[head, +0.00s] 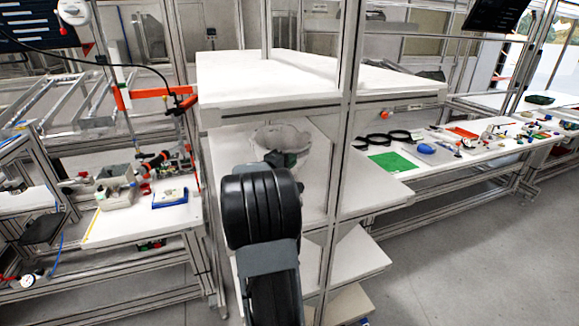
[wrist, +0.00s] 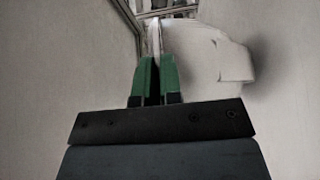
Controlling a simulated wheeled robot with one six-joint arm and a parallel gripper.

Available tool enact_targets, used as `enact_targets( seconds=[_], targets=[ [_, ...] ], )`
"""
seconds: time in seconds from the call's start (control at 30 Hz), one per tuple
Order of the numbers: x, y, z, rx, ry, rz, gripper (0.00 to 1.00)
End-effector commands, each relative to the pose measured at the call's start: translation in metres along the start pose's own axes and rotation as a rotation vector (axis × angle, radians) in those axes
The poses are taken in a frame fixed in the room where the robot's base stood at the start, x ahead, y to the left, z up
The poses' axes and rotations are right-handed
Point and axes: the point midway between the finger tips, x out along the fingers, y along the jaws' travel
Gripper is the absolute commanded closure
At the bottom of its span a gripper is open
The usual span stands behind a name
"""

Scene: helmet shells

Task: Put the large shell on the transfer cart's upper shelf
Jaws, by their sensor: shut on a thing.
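The large shell (head: 285,136) is a pale grey, bowl-like piece, at the middle shelf level of the white-shelved rack in front of me. In the wrist view its pale curved body (wrist: 205,55) spreads to the right of the fingers, with a shadow beside it. My gripper (head: 281,158) is at its near rim, and its green fingers (wrist: 155,80) are shut on the thin edge of the shell. My arm hides part of the shelf below. I cannot tell whether the shell touches the shelf. No label shows which shelf unit is the transfer cart.
The rack's top board (head: 270,85) lies above the shell, and a metal upright (head: 341,150) stands just right of it. Lower shelves (head: 355,255) are below. A bench with a green mat (head: 392,161) is at right, a cluttered bench (head: 130,222) at left. Floor at right is clear.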

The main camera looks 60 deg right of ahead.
Motion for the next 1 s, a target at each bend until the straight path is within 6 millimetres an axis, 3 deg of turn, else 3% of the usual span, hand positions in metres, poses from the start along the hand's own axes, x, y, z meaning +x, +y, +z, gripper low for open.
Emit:
enact_targets(
  seconds=[0.17, 0.6, 0.63, 0.87, 1.0],
  targets=[
    [-0.001, -0.015, 0.0, 0.002, 0.001, 0.003, 1.0],
    [-0.001, -0.018, 0.0, 0.003, 0.0, 0.003, 1.0],
    [-0.001, -0.019, 0.0, 0.001, 0.001, 0.001, 0.91],
    [-0.001, -0.019, 0.0, 0.0, 0.001, 0.001, 0.69],
    [-0.001, -0.019, 0.0, 0.0, 0.001, 0.001, 0.68]
  ],
)
